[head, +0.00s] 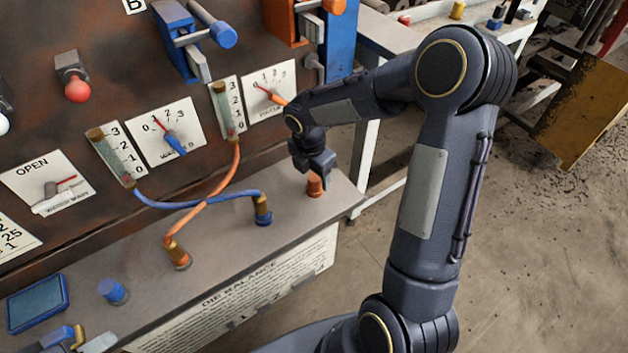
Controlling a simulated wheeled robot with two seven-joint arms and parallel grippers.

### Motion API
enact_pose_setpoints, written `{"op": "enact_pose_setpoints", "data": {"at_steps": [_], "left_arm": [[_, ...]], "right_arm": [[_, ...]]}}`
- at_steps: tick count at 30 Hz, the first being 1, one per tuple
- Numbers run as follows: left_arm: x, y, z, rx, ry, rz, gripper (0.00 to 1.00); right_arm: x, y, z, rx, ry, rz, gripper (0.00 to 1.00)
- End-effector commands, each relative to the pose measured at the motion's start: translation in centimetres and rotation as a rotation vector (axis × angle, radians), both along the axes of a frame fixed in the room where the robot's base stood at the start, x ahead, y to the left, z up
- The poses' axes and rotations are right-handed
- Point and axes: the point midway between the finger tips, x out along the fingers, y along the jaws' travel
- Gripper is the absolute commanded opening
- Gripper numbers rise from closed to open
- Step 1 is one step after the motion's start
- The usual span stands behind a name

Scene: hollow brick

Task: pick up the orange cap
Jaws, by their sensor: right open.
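The orange cap (314,185) is a small upright cylinder on the right part of the grey ledge (215,228). My right gripper (315,171) points down directly above it, with the fingers at or around its top. The gripper is open; whether a finger touches the cap I cannot tell. The fingers hide the upper part of the cap. My left gripper is not in view.
A blue cap (113,291) stands at the ledge's left. A blue hose (200,203) and an orange hose (213,204) run from the panel to brass fittings on the ledge. The gauge panel (60,120) rises close behind the gripper.

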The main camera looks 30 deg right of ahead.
Motion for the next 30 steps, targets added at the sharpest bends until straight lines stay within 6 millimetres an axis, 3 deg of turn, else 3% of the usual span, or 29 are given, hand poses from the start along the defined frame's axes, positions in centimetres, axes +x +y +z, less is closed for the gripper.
{"op": "enact_pose_setpoints", "data": {"at_steps": [4, 12, 22, 30], "left_arm": [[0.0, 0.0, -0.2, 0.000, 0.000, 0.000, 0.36], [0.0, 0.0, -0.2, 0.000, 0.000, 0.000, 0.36], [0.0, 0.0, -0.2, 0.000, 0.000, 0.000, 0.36], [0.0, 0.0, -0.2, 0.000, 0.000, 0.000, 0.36]], "right_arm": [[0.0, -0.2, -1.7, 0.000, 0.001, -0.001, 0.59], [0.1, -0.2, -1.8, 0.001, -0.002, -0.001, 0.58], [0.1, -0.2, -1.8, 0.001, -0.002, -0.002, 0.15], [0.1, -0.2, -1.7, 0.001, -0.002, -0.002, 0.13]]}}
